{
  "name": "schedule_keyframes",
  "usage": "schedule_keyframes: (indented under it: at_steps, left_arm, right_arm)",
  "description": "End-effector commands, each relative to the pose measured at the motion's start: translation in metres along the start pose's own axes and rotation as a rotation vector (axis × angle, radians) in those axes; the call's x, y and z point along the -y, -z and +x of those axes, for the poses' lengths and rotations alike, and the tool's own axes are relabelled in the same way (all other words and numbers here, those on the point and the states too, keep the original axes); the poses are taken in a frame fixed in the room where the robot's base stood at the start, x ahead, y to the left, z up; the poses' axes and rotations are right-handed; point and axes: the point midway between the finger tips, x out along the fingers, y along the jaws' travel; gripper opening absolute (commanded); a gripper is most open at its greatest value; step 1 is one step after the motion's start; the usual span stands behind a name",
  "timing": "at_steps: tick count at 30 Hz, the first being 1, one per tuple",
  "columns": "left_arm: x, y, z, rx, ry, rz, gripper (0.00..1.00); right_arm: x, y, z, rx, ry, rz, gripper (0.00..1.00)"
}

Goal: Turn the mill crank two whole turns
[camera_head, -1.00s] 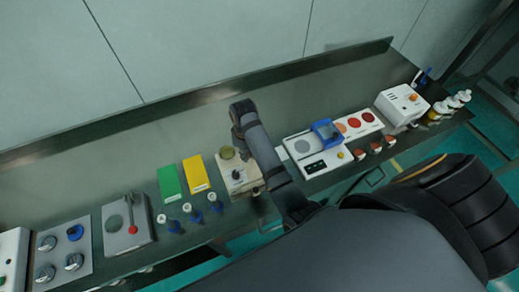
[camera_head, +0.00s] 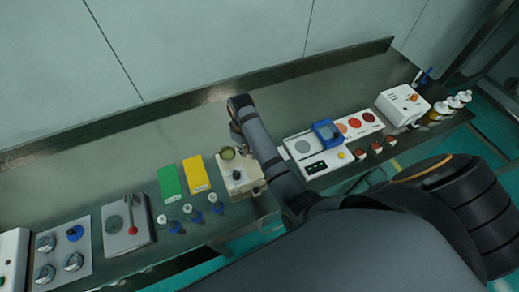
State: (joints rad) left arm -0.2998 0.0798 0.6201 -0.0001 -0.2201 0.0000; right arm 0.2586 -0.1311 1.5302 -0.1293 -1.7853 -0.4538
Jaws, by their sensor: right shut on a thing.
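The mill is a small beige box (camera_head: 252,185) on the bench, with a round olive-coloured cup (camera_head: 228,153) and a dark knob (camera_head: 237,174) on its top. My right arm reaches in from the lower right and passes over the mill's right side. My right gripper (camera_head: 238,141) points down at the mill's back edge, beside the olive cup. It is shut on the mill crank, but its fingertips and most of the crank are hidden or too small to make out. My left gripper is not in view.
Green (camera_head: 169,181) and yellow (camera_head: 196,174) blocks and several blue-based bottles stand left of the mill. Further left is a grey device with a red lever (camera_head: 132,222). A white device with a blue frame (camera_head: 327,132) stands right of my arm. The bench behind is clear.

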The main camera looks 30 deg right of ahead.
Motion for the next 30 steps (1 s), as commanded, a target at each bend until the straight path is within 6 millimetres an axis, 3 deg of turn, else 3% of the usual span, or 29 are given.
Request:
schedule_keyframes:
  at_steps: [15,30]
  left_arm:
    - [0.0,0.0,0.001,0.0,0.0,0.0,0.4]
    - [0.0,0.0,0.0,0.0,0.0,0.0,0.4]
  right_arm:
    - [-0.018,0.001,0.004,0.013,-0.003,0.001,0.02]
    - [-0.023,0.001,0.002,0.011,0.001,0.001,0.02]
